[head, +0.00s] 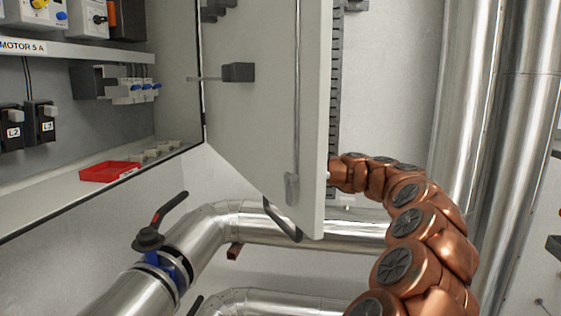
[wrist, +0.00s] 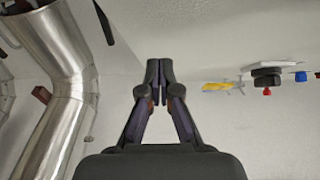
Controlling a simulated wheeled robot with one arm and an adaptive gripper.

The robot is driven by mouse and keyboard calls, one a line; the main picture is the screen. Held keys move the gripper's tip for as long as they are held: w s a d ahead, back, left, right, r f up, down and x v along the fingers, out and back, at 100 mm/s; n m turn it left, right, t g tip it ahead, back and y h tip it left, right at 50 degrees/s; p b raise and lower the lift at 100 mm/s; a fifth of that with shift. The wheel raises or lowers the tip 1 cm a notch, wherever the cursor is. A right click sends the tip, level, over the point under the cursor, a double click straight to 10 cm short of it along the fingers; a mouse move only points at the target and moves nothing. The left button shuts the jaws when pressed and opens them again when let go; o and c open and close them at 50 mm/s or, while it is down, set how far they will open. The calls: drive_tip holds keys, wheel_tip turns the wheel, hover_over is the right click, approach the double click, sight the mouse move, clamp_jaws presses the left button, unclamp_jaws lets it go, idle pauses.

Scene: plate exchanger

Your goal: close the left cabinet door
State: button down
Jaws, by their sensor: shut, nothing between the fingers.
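The cabinet door (head: 260,100) stands open in the middle of the head view, with its inner face showing. Its left side meets the cabinet (head: 178,60), and its free edge is on the right. A rod runs down near that edge, and a dark handle (head: 282,220) shows at the lower edge. My arm curves up on the right and passes behind the door, which hides my gripper in the head view. In the wrist view my gripper (wrist: 158,68) is shut and empty, in front of a pale surface. I cannot tell whether its fingertips touch it.
The cabinet holds a red tray (head: 110,171) and switches (head: 40,125). Tall pipes (head: 465,90) stand at right. The wrist view shows a red button (wrist: 267,91) and a yellow mark (wrist: 215,87).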

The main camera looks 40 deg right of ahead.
drive_tip(key=shift+w+a, duration=0.2)
drive_tip(key=shift+a, duration=0.6)
drive_tip(key=shift+a, duration=0.2)
